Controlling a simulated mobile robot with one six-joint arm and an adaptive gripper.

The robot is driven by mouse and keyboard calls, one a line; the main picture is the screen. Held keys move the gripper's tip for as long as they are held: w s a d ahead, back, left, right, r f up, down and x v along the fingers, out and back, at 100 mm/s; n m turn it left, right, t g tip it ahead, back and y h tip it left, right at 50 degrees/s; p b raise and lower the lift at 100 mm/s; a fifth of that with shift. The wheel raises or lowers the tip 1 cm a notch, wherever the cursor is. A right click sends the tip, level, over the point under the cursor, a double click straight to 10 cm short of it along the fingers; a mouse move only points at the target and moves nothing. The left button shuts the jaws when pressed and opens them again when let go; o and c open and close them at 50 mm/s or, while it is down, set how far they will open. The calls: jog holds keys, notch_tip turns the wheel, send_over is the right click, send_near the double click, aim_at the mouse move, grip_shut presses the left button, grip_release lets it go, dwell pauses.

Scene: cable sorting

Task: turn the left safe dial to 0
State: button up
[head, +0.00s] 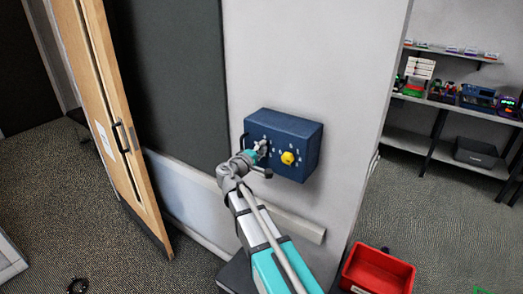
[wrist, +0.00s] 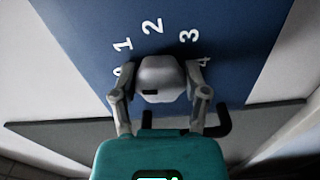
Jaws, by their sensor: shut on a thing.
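The blue safe (head: 285,143) is mounted on the light wall, with a yellow dial (head: 288,158) on the right of its front. The left dial shows as a grey knob (wrist: 160,78) in the wrist view, ringed by white digits 1, 2, 3 and 4, with one more digit partly hidden at the left. A small dark mark is on the knob's lower edge; I cannot tell which digit the dial points to. My gripper (wrist: 158,84) is shut on this knob, one finger on each side. In the head view my gripper (head: 259,151) hides most of the left dial.
A wooden door (head: 120,130) with a dark handle stands at left. A red bin (head: 377,272) is on the floor at lower right. Shelves (head: 460,105) with various items are at far right. A pale ledge (head: 295,224) runs along the wall below the safe.

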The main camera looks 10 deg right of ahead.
jog(key=shift+n, duration=0.5)
jog(key=o, duration=1.1)
jog(key=shift+o, duration=0.2)
jog(key=shift+s, duration=0.1)
jog(key=v, duration=1.2)
jog(key=shift+d, duration=0.1)
